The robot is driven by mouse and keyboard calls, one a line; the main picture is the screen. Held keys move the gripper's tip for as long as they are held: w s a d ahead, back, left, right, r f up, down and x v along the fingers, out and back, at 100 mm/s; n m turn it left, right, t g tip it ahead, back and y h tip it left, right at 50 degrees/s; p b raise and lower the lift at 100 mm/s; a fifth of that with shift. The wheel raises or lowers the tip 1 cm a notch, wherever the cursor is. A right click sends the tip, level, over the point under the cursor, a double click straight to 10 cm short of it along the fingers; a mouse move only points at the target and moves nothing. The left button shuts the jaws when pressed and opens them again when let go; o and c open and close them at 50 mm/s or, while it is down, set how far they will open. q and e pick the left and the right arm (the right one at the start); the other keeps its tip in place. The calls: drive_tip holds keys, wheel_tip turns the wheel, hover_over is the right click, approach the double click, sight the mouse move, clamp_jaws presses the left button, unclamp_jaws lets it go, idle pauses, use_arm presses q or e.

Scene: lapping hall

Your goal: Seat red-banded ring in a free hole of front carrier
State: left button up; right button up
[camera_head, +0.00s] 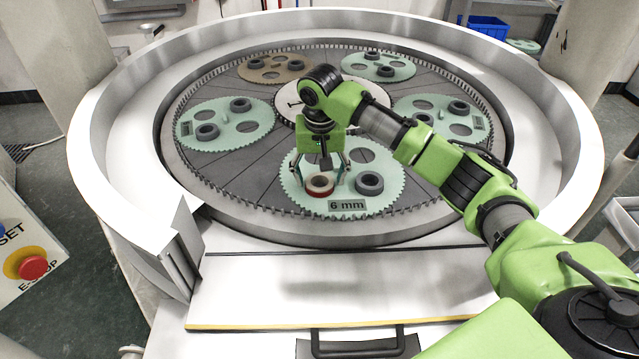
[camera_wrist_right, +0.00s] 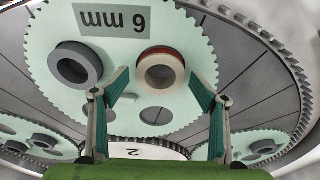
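The front carrier (camera_head: 345,207), a pale green toothed disc marked "6 mm", lies at the near side of the machine. The red-banded ring (camera_head: 319,184), cream with a red band, is on its front-left part; it also shows in the right wrist view (camera_wrist_right: 160,70). I cannot tell whether it sits down in a hole. My right gripper (camera_head: 321,178) is open above the carrier, its fingertips on either side of the ring with gaps in the wrist view. A free hole (camera_wrist_right: 155,115) shows behind the ring. My left gripper is not in view.
A dark grey ring (camera_head: 369,183) sits on the same carrier, right of the red-banded ring. Several other carriers with grey rings surround the central disc (camera_head: 376,96). A raised pale metal rim (camera_head: 100,140) encircles the machine. A red emergency stop (camera_head: 33,267) is at the left.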

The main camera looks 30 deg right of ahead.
wheel_tip(320, 180, up, 6)
drive_tip(key=b, duration=0.2)
wheel_tip(320, 180, up, 5)
hover_over(320, 188)
drive_tip(key=shift+d+f, duration=0.1)
drive_tip(key=shift+f, duration=0.1)
